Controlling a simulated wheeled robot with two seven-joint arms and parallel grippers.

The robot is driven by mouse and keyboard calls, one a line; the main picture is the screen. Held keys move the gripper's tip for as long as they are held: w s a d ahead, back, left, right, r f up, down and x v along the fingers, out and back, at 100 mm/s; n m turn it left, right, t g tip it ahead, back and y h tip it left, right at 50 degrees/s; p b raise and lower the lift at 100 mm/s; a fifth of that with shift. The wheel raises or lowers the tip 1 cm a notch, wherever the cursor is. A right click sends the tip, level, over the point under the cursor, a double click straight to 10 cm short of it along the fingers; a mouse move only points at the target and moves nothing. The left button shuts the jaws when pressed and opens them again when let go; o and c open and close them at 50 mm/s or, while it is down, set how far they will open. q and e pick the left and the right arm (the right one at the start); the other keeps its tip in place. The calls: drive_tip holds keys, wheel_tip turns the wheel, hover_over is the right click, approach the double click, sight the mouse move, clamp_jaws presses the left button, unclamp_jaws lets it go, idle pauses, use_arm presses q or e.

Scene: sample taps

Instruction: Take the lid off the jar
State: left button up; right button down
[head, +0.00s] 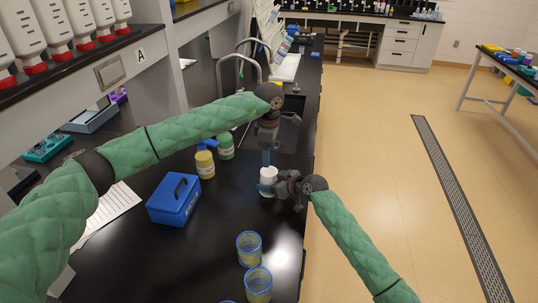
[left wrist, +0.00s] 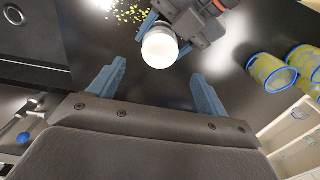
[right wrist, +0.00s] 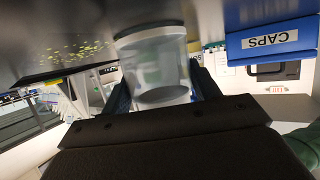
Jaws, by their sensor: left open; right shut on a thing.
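The jar (head: 268,187) is small and whitish and stands on the black counter near its right edge. My right gripper (head: 272,186) is shut around its side. In the right wrist view, the jar (right wrist: 158,75) looks translucent between the fingers. Its white lid (head: 268,172) shows as a round top in the left wrist view (left wrist: 160,47). My left gripper (head: 267,157) points down just above the lid, open and empty. In the left wrist view, its fingers (left wrist: 158,68) are spread wide, with the lid beyond them.
A blue box (head: 174,200) labelled CAPS (right wrist: 271,40) stands left of the jar. A yellow bottle (head: 205,165) and a green bottle (head: 225,146) stand behind it. Blue-rimmed cups (head: 249,249) stand nearer. Yellow-green specks (left wrist: 130,14) lie near the jar. A sink lies behind.

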sight(269, 171)
use_arm(q)
drive_tip(key=shift+f, duration=3.85)
drive_tip(key=c, duration=1.1)
drive_tip(key=shift+n, duration=1.7)
drive_tip(key=o, duration=1.1)
